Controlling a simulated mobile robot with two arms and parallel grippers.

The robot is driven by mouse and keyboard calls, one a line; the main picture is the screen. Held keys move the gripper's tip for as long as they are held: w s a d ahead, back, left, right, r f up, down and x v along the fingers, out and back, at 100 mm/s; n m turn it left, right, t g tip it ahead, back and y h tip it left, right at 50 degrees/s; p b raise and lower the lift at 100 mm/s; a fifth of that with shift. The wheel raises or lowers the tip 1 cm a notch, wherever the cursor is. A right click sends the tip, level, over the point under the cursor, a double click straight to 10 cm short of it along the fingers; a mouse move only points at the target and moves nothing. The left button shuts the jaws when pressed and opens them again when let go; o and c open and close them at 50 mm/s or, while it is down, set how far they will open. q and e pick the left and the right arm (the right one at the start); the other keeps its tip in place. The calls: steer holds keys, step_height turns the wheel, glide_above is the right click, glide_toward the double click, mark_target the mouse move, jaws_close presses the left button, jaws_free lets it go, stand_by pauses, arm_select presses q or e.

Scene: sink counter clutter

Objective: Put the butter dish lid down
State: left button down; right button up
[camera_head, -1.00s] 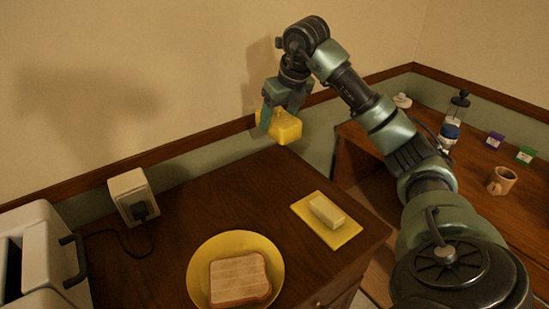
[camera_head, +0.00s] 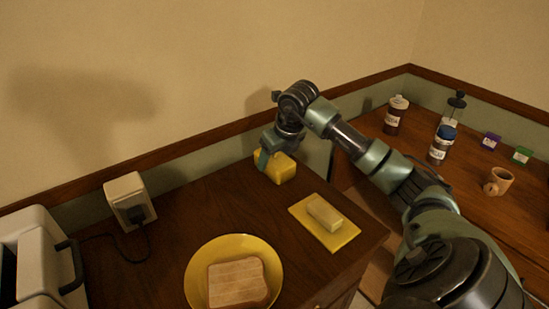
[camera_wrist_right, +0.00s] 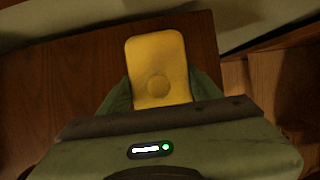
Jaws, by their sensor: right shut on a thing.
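The yellow butter dish lid (camera_head: 282,168) is at the back of the brown counter, near the wall, in the head view. My right gripper (camera_head: 268,158) is shut on it. In the right wrist view the lid (camera_wrist_right: 158,60) sits between the fingers, its round knob facing the camera. The lid is at or just above the counter top; I cannot tell if it touches. The yellow butter dish base (camera_head: 336,241) lies in front and to the right, with a pale block of butter (camera_head: 325,213) on it. My left gripper is not in view.
A yellow plate (camera_head: 204,262) with a slice of bread (camera_head: 238,283) is at the front. A toaster (camera_head: 38,250) and a wall socket with plug (camera_head: 130,202) are at left. A lower side table at right holds jars (camera_head: 440,146) and a mug (camera_head: 499,181). Counter between socket and lid is clear.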

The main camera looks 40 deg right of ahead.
steer(key=shift+f, duration=0.1)
steer(key=o, duration=1.5)
steer(key=v, duration=1.2)
steer(key=shift+b, duration=0.35)
steer(key=shift+r, duration=0.25)
